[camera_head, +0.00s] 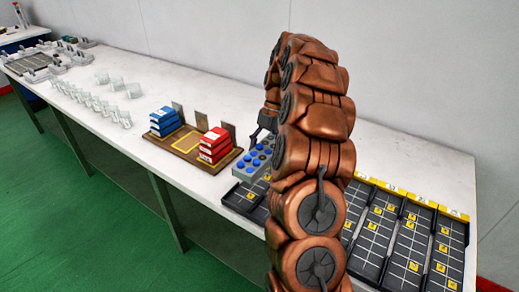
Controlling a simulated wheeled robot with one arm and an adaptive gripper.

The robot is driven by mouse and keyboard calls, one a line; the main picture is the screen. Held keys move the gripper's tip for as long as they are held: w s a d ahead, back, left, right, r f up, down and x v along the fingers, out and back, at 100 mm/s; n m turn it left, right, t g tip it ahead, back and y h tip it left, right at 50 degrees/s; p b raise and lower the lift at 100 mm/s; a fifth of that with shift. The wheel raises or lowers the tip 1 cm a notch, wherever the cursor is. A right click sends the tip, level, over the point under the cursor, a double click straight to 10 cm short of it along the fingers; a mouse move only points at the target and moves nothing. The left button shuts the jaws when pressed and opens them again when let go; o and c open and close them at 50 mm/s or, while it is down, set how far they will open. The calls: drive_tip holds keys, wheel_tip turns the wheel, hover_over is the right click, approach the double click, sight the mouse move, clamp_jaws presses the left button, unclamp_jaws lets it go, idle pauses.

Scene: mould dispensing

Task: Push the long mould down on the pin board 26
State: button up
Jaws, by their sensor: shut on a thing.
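My gripper (258,132) shows only in part, dark, behind the left edge of my copper-coloured arm. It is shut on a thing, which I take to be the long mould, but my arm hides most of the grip. A grey block with several blue round tops (252,160) lies just below and beside the gripper; I cannot tell whether they touch. Black trays with white grid lines and yellow tags (410,245) stand on the right of the bench. I cannot read which board is 26, and my arm covers the middle ones.
A brown wooden stand (187,140) holds a blue stack (163,121) and a red stack (214,146). Clear containers (100,102) and a grey frame (35,62) stand farther left on the white bench (140,75). A wall runs behind.

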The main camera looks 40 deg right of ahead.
sight(261, 178)
drive_tip(key=shift+f, duration=1.85)
drive_tip(key=shift+w+f+b, duration=0.15)
drive_tip(key=shift+f+b, duration=0.35)
drive_tip(key=shift+f, duration=0.35)
drive_tip(key=shift+b, duration=1.25)
idle(2.2)
drive_tip(key=shift+f+b, duration=1)
drive_tip(key=shift+f, duration=0.3)
idle(0.5)
